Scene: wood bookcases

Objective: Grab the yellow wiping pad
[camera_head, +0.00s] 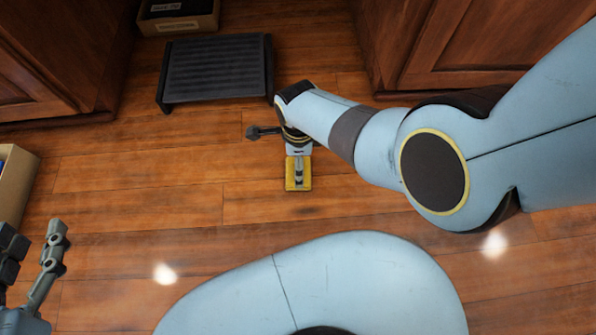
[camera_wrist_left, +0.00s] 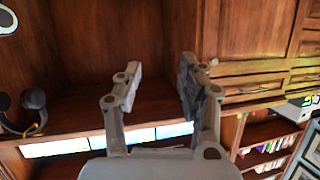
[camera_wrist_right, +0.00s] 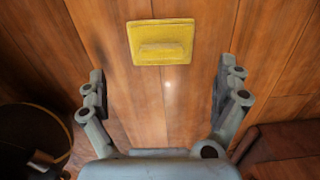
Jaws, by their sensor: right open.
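The yellow wiping pad (camera_head: 291,184) lies flat on the wooden floor in the head view, partly covered by my right gripper (camera_head: 298,172). In the right wrist view the pad (camera_wrist_right: 175,28) shows whole, with a raised yellow grip across its middle. It sits at the top of that picture, beyond the fingertips of my right gripper (camera_wrist_right: 160,88). Those fingers are wide apart with only floor between them, not touching the pad. My left gripper (camera_head: 32,240) is at the lower left of the head view, away from the pad. In the left wrist view (camera_wrist_left: 159,78) it is open and empty.
A dark low step (camera_head: 216,72) stands on the floor behind the pad, with a cardboard box (camera_head: 178,25) at the back. Wood cabinets (camera_head: 50,60) rise on both sides. Another box (camera_head: 16,186) is at the left edge. The floor around the pad is clear.

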